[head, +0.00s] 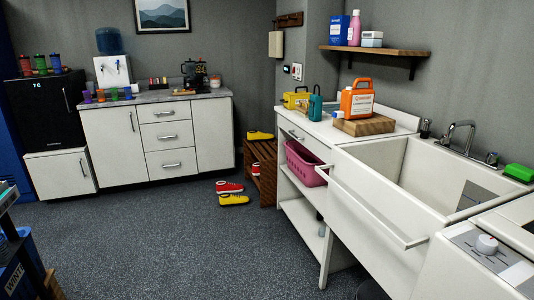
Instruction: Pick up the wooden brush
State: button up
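I cannot make out a wooden brush anywhere in the head view. A brown wooden block or board (364,126) lies on the white counter (318,126), with an orange jug (357,100) on or right behind it. It does not look clearly like a brush. A green block-shaped item (519,172), perhaps a sponge or a scrubber, lies on the right edge of the sink (375,164). My gripper is not in view.
A pink basket (306,166) sits under the counter. A wooden rack (262,168) with shoes stands beyond it, with a red shoe (229,187) and a yellow shoe (233,199) on the floor. The middle floor (160,240) is clear. A white cabinet (158,135) stands at the back.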

aim_at(303, 111)
jog(key=i, duration=2.5)
jog(key=i+l+z, duration=0.2)
jog(key=i, duration=0.8)
jog(key=j, duration=0.1)
